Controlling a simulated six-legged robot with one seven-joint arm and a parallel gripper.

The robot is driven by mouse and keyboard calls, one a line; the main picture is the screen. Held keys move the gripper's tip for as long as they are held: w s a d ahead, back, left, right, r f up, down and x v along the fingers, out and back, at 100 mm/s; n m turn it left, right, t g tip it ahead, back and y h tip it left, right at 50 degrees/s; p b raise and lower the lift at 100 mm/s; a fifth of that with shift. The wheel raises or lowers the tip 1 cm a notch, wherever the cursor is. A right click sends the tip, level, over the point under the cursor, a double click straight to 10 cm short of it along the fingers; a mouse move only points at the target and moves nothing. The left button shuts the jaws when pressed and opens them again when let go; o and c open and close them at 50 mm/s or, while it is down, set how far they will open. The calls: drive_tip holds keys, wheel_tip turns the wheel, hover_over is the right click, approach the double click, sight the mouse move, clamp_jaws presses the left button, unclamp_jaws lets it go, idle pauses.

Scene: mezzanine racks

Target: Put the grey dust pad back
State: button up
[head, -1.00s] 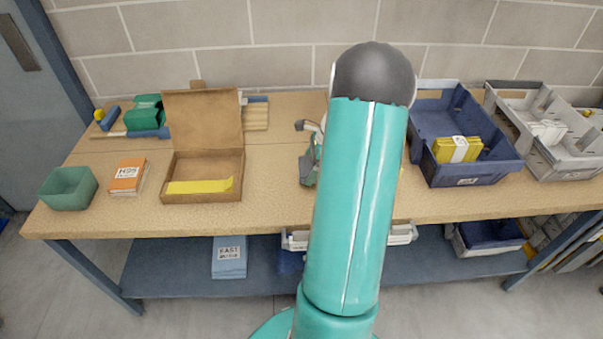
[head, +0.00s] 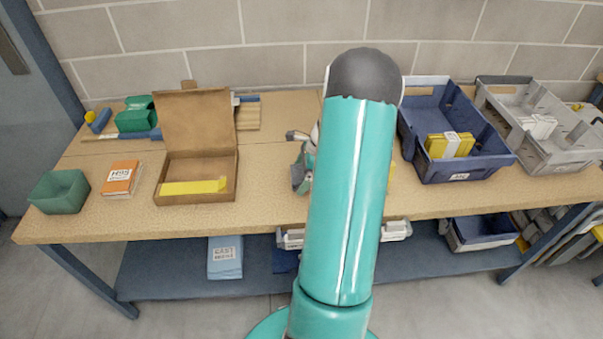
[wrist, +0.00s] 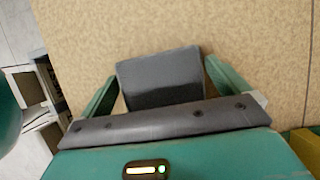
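The grey dust pad (wrist: 160,75) shows in the wrist view as a dark grey block. It lies between the two teal fingers of my gripper (wrist: 160,70). In the head view my gripper (head: 301,170) is partly seen left of my arm, above or at the middle of the bench. The pad is hidden there by my arm. I cannot tell whether the pad touches the bench top.
On the bench (head: 270,207) are a green bin (head: 59,192), an orange pack (head: 121,178) and an open cardboard box (head: 195,198) with a yellow strip. A blue crate (head: 490,165) and a grey crate (head: 560,160) stand right. A lower shelf (head: 170,282) holds more items.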

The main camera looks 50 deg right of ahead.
drive_tip(key=v, duration=1.2)
drive_tip(key=w+a+r+n+h, duration=0.1)
drive_tip(key=w+a+r+n, duration=0.1)
drive_tip(key=a+r+n, duration=0.35)
drive_tip(key=w+a+r+n, duration=0.2)
drive_tip(key=a+r, duration=0.1)
drive_tip(key=a, duration=0.6)
drive_tip(key=w+a+r+n+h, duration=0.15)
drive_tip(key=a+r+n, duration=0.25)
drive_tip(key=a, duration=0.4)
drive_tip(key=s+a+r+n+t, duration=0.1)
drive_tip(key=s+a+n, duration=0.3)
drive_tip(key=a+n, duration=0.4)
drive_tip(key=s+a+r+n+t, duration=0.1)
drive_tip(key=s+a+r+n, duration=0.2)
drive_tip(key=a, duration=1.1)
drive_tip(key=s+n, duration=0.2)
drive_tip(key=n, duration=0.3)
drive_tip(key=shift+s, duration=0.15)
drive_tip(key=shift+a+h, duration=0.1)
drive_tip(key=shift+h, duration=0.15)
